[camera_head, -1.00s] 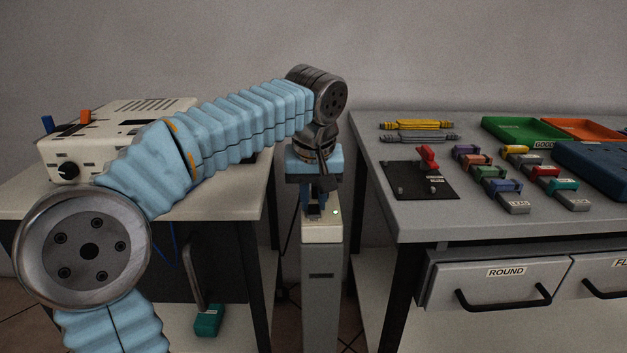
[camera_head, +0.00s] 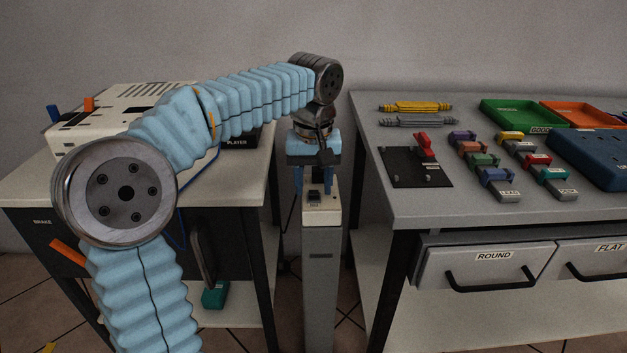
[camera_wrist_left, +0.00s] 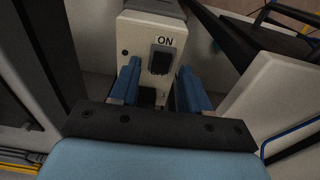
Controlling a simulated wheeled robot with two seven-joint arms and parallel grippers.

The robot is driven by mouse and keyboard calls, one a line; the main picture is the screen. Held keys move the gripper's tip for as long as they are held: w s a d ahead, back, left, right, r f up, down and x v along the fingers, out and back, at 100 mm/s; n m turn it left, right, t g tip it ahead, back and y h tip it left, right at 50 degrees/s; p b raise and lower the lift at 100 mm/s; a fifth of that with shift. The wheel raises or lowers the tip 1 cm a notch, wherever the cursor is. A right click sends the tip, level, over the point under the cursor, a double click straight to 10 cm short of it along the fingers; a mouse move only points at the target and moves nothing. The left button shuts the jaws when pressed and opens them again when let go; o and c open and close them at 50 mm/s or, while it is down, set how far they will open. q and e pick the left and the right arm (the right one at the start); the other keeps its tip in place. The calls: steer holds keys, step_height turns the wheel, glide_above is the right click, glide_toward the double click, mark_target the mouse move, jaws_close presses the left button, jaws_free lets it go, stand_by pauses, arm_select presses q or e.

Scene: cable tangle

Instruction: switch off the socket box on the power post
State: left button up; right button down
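The power post (camera_head: 321,270) stands in the gap between the two tables. The cream socket box (camera_head: 322,217) is on its top, with a dark rocker switch (camera_head: 314,195). The left wrist view shows the box's top face with an "ON" label, the black switch (camera_wrist_left: 161,60) and a small dark, unlit indicator (camera_wrist_left: 125,52). My left gripper (camera_head: 313,182) points down over the box, its blue fingers apart with nothing between them. In the wrist view the fingers of this gripper (camera_wrist_left: 160,88) stand either side of the switch's near end. My right gripper is out of view.
The left table (camera_head: 235,185) carries a cream device (camera_head: 125,115) and stands close to the post. The right table (camera_head: 440,205) holds trays, a black plate with a red lever (camera_head: 422,146) and several coloured blocks. Clear wall is behind the post.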

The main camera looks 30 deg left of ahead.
mark_target(313, 193)
arm_select(q)
steer(key=shift+r, duration=0.1)
step_height(313, 193, up, 14)
steer(key=p, duration=0.3)
steer(key=shift+s+d+f, duration=0.2)
steer(key=shift+s, duration=0.2)
